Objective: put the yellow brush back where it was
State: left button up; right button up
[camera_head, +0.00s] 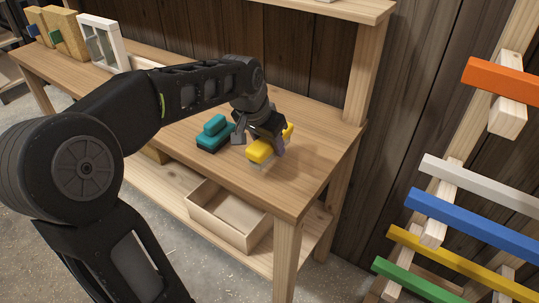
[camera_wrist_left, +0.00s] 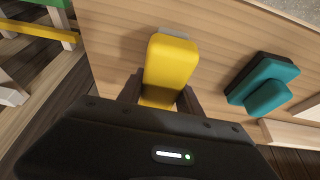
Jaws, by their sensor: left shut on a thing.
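The yellow brush (camera_head: 260,152) is on or just above the wooden workbench (camera_head: 312,163), near its right end; I cannot tell if it touches the top. My left gripper (camera_head: 268,141) reaches down over it and is shut on it. In the left wrist view the yellow brush (camera_wrist_left: 170,62) sits between the two fingers, with a pale grey edge showing beside its yellow body. My right gripper is in neither view.
A teal brush (camera_head: 212,134) lies on the bench to the left of the yellow one. An open wooden box (camera_head: 228,228) stands on the lower shelf. A white frame (camera_head: 102,43) stands at the bench's far left. Coloured rails (camera_head: 470,222) stick out at the right. The bench's front right is clear.

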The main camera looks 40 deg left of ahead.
pick_arm(q)
jog(key=shift+f, duration=1.85)
jog(key=shift+f, duration=0.15)
jog(key=o, duration=1.3)
jog(key=shift+s+r, duration=0.15)
jog(key=shift+r, duration=0.5)
jog(key=v, duration=1.1)
jog(key=shift+s, duration=0.15)
